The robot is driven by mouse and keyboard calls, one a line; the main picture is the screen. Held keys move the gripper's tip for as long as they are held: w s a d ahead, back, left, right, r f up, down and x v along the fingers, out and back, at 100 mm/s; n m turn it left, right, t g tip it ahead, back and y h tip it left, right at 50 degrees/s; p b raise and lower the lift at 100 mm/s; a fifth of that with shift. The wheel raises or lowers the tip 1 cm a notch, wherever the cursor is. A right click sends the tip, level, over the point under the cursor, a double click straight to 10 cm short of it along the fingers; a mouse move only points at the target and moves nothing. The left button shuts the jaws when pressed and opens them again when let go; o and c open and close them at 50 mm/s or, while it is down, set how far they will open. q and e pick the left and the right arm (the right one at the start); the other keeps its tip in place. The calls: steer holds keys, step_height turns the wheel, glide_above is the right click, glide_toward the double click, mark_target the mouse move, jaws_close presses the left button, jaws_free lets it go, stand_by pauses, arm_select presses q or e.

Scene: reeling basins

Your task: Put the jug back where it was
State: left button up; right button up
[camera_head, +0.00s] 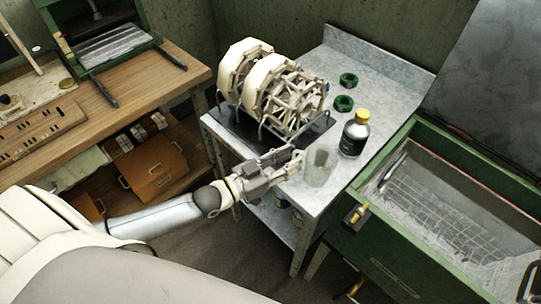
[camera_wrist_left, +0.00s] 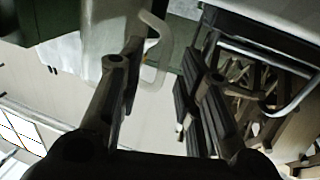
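The jug (camera_head: 318,167) is a clear, pale vessel standing upright on the metal side table, near its front edge. My left gripper (camera_head: 290,162) is just left of it, level with its side. In the left wrist view the gripper (camera_wrist_left: 160,90) has its two fingers spread wide apart. The jug's pale curved handle (camera_wrist_left: 155,72) shows between and beyond the fingers, nearer the left one. No grip on it shows; whether a finger touches it I cannot tell. My right gripper is in neither view.
A reel rack (camera_head: 270,85) stands on the metal table (camera_head: 385,75), close behind my left gripper. A dark bottle with a yellow cap (camera_head: 354,134) stands right beside the jug. Two green rings (camera_head: 344,103) lie behind. A green basin (camera_head: 460,205) is at right, a wooden bench (camera_head: 150,92) at left.

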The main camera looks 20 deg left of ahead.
arm_select(q)
steer(key=b+v, duration=0.1)
steer(key=v, duration=1.1)
steer(key=shift+f, duration=0.1)
steer(key=s+a+f+n+g+y, duration=0.15)
steer(key=a+f+y, duration=0.3)
steer(key=f, duration=0.95)
steer(key=s+a+f+n+g+y, duration=0.1)
steer(key=s+a+f+g+y, duration=0.15)
steer(key=a+f, duration=0.75)
steer(key=s+d+f+n+g+y, duration=0.1)
steer(key=s+d+f+g, duration=0.2)
steer(key=s+f, duration=0.5)
steer(key=s+d+f+g+y, duration=0.25)
steer(key=s+f, duration=0.25)
steer(key=f, duration=0.6)
steer(key=s+d+f+g, duration=0.2)
steer(key=s+d+f, duration=0.1)
steer(key=s, duration=0.3)
steer(key=s+d+f+g, duration=0.2)
steer(key=s+d+f, duration=0.2)
steer(key=s, duration=0.3)
steer(key=shift+s+d+h, duration=0.35)
steer(key=shift+d, duration=0.35)
steer(key=shift+g, duration=0.25)
